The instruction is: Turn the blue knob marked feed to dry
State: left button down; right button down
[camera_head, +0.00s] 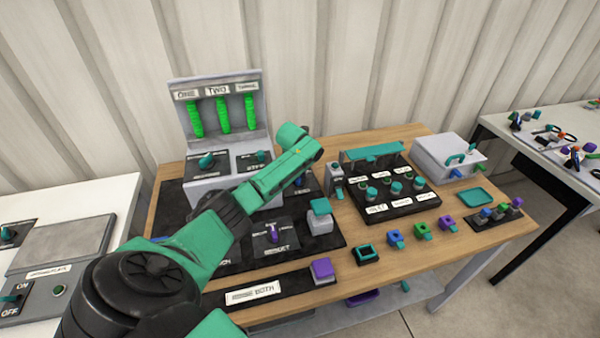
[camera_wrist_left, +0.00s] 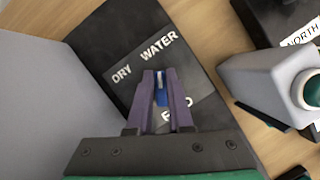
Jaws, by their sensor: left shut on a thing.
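The blue knob (camera_wrist_left: 161,97) shows in the left wrist view between the two purple fingers of my left gripper (camera_wrist_left: 161,88). The fingers are shut on it from both sides. A pale mark shows at the knob's upper end, toward the space between the DRY and WATER labels; its exact setting is hard to tell. The dark plate (camera_wrist_left: 110,40) carries DRY at upper left, WATER at upper right and a bottom label, partly hidden by the fingers, that looks like FEED. In the head view my left arm hides most of this knob. My right gripper is not in view.
A grey gauge panel (camera_head: 215,80) with green tubes rises behind my left arm. A grey lidded box (camera_head: 450,155) and small colored blocks sit farther right on the wooden table.

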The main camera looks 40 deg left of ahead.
pick_arm(q)
jog(key=shift+r+n+g+y+p, duration=0.1)
jog(key=shift+n+g+y+p, duration=0.2)
jog(key=shift+n, duration=0.7)
jog(key=shift+a+n+y, duration=0.1)
jog(key=shift+n+y, duration=0.2)
jog(key=shift+n, duration=0.5)
jog(key=shift+s+n+g, duration=0.1)
jog(key=shift+n+g, duration=0.3)
jog(key=shift+n, duration=0.6)
jog(key=shift+a+f+n+g+y+b, duration=0.1)
jog(key=shift+f+n+g+y+b, duration=0.2)
jog(key=shift+n+b, duration=0.45)
jog(key=shift+n, duration=0.55)
jog(key=n+g+b, duration=0.1)
jog(key=n+b, duration=0.2)
jog(key=b, duration=0.2)
jog(key=shift+s+n+g+y, duration=0.2)
jog(key=shift+n+g+y, duration=0.2)
jog(key=shift+r+n+b, duration=0.2)
jog(key=shift+n+b, duration=0.4)
jog(key=shift+b, duration=0.55)
jog(key=shift+s, duration=0.1)
